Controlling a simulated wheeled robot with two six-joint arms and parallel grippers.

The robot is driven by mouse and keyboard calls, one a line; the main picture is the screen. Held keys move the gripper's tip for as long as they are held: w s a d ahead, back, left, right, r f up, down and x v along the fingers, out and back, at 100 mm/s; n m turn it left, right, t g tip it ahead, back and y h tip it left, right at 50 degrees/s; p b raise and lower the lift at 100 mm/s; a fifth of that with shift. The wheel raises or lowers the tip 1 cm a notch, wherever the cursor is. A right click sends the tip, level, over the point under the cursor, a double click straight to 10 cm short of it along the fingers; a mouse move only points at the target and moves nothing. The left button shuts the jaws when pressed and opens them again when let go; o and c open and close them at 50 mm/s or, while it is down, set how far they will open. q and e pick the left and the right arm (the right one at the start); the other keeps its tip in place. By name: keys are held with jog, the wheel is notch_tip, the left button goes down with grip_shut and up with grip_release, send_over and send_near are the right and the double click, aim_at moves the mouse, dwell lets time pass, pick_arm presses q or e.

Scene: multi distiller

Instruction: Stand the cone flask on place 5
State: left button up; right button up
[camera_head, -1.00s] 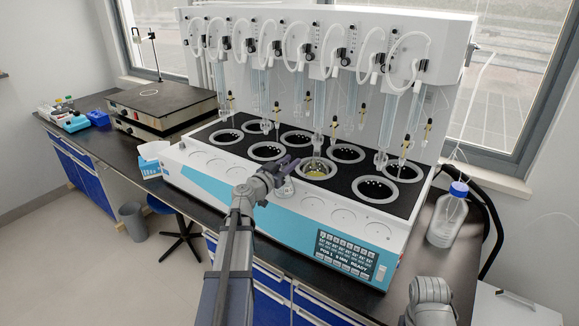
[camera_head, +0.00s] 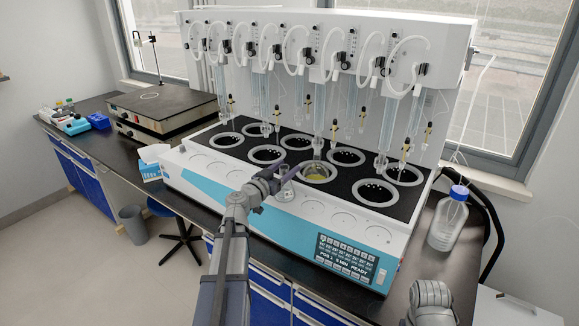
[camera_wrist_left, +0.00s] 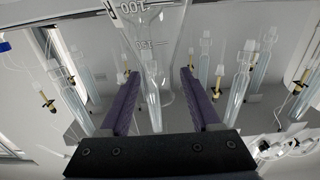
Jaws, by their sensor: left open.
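A clear glass cone flask (camera_head: 286,188) stands on the white front ledge of the distiller (camera_head: 205,170), near the dark wells. My left gripper (camera_head: 274,180) is right beside it, jaws open. In the left wrist view the flask (camera_wrist_left: 150,42), with its printed volume marks, shows at the top between the two purple fingers (camera_wrist_left: 160,98), with a gap to each finger. I cannot tell how deep it sits between them. The ledge has a row of round marks; I cannot read which is place 5. My right gripper is out of view; only part of that arm shows at bottom right.
One well holds yellow liquid (camera_head: 318,172); the other wells look empty. Glass tubes and white hoses hang above the wells. A blue-capped bottle (camera_head: 447,220) stands at the right. A white-and-blue box (camera_head: 150,160) stands at the left end of the distiller.

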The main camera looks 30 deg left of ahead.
pick_arm(q)
jog(key=s, duration=0.9)
jog(key=shift+s+a, duration=0.35)
jog(key=shift+s, duration=0.05)
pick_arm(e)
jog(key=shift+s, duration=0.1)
